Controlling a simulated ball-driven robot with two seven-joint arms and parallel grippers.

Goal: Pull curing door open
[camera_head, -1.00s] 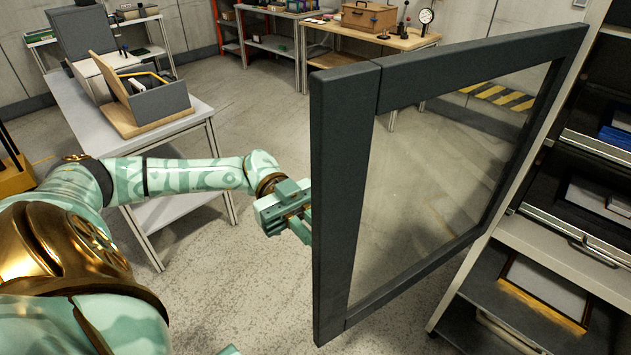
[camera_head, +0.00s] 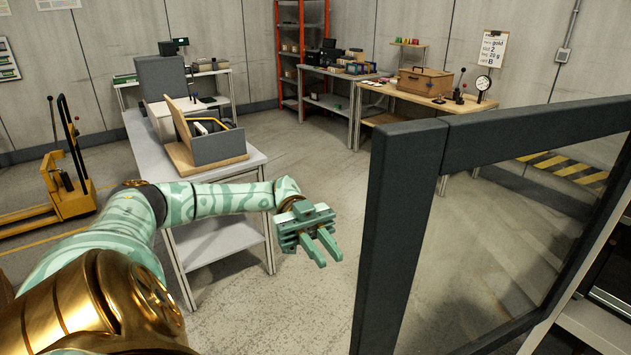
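The curing door (camera_head: 398,225) is a dark grey frame with a clear pane. It stands swung out from the cabinet (camera_head: 583,318) at the right edge, and its free upright is toward the middle of the view. My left gripper (camera_head: 326,252) is to the left of that upright, apart from it. Its two fingers are spread with nothing between them. The door's handle does not show. My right gripper is out of view.
A grey table (camera_head: 208,243) with an open box (camera_head: 216,147) on a wooden board stands at the left, behind my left arm. A yellow pallet truck (camera_head: 66,190) is at far left. A wooden-topped bench (camera_head: 420,98) stands at the back. Bare floor lies between.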

